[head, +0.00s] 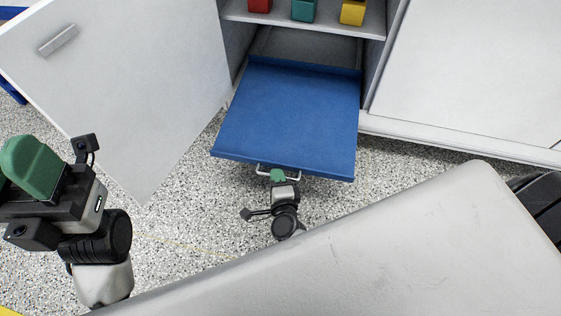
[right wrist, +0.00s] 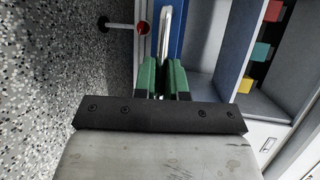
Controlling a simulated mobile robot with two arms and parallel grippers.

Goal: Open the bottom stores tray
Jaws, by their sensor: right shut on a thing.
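The bottom stores tray (head: 287,108) is a blue slab pulled well out of the cabinet's lower opening. Its metal bar handle (head: 297,176) is on the front edge and also shows in the right wrist view (right wrist: 165,32). My right gripper (head: 278,176) is shut on the handle; its green fingers show on either side of the bar in the right wrist view (right wrist: 163,80). My left gripper (head: 35,165) is raised at the left, away from the tray; its fingers are seen from the side, so their gap is hidden.
The white cabinet door (head: 120,85) stands open at the left. A shelf (head: 320,20) above the tray holds red, teal and yellow boxes. A closed white panel (head: 470,70) is at the right. Speckled floor (head: 185,205) lies bare around the tray's front.

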